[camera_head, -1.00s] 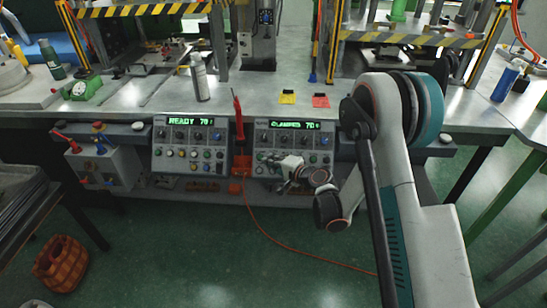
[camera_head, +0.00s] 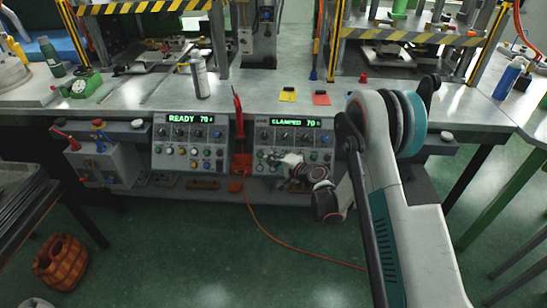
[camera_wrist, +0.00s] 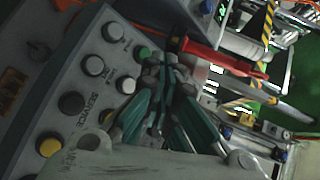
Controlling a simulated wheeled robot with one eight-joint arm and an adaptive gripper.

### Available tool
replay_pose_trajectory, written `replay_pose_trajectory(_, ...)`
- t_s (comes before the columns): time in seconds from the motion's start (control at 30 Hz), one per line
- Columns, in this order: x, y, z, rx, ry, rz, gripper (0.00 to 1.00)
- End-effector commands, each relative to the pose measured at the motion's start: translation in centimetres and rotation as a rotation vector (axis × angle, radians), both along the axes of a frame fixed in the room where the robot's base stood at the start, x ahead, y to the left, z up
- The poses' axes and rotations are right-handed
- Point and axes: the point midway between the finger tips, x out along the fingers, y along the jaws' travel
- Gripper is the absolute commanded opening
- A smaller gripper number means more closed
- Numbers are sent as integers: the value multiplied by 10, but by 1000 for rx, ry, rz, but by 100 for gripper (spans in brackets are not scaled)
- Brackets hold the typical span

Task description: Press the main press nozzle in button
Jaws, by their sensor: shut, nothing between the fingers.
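The right control panel (camera_head: 293,136) has a green display reading CLAMPED and rows of knobs and small buttons. My gripper (camera_head: 274,159) is at the lower left of this panel, with its fingers shut and empty. In the wrist view my gripper's teal fingers (camera_wrist: 158,72) point at the panel's button rows, close to a green button (camera_wrist: 144,52). I cannot tell whether the tips touch it. Several pale round buttons (camera_wrist: 113,33) and a yellow button (camera_wrist: 48,147) show on the panel. The label for the nozzle in button is not readable; my wrist hides part of the panel.
A left panel (camera_head: 187,140) reads READY. A red-handled tool (camera_head: 238,115) stands upright between the panels, close beside my gripper; an orange cable (camera_head: 270,235) runs from there along the floor. Yellow and red tags (camera_head: 321,98) lie on the bench above.

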Motion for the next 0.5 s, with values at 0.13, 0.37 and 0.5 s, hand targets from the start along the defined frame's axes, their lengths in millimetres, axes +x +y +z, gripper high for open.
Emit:
replay_pose_trajectory(0.13, 14, 0, -12, 0, 0, 0, 0)
replay_pose_trajectory(0.37, 25, -1, -21, 0, 0, 0, 0)
replay_pose_trajectory(0.5, 27, -1, -22, 0, 0, 0, 0)
